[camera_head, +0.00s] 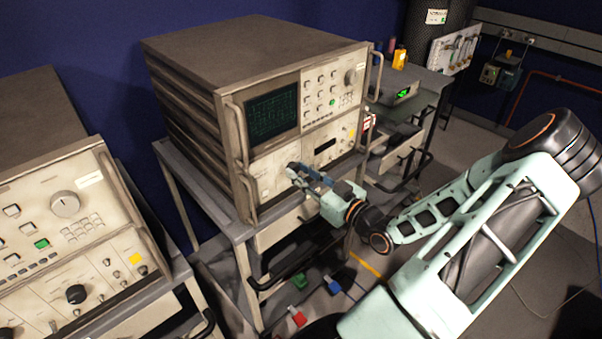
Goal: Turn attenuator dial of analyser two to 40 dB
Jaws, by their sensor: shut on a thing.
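An analyser (275,163) with a dark green-traced screen stands on a grey cart in the middle of the view. My gripper (294,171) reaches its lower front panel from the right. Its fingers are shut at the panel, on what appears to be the attenuator dial. The fingers hide the dial, so its pointer and the dB marks cannot be read. A similar analyser (62,237) stands at the left, with a black dial (76,294) in plain sight on its lower panel.
Handles (240,158) stand out at both sides of the middle analyser's front. A bench (436,82) with a small green-lit meter (399,95) is behind at right. Red, green and blue blocks (297,317) lie low near the cart. Open floor shows at the right.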

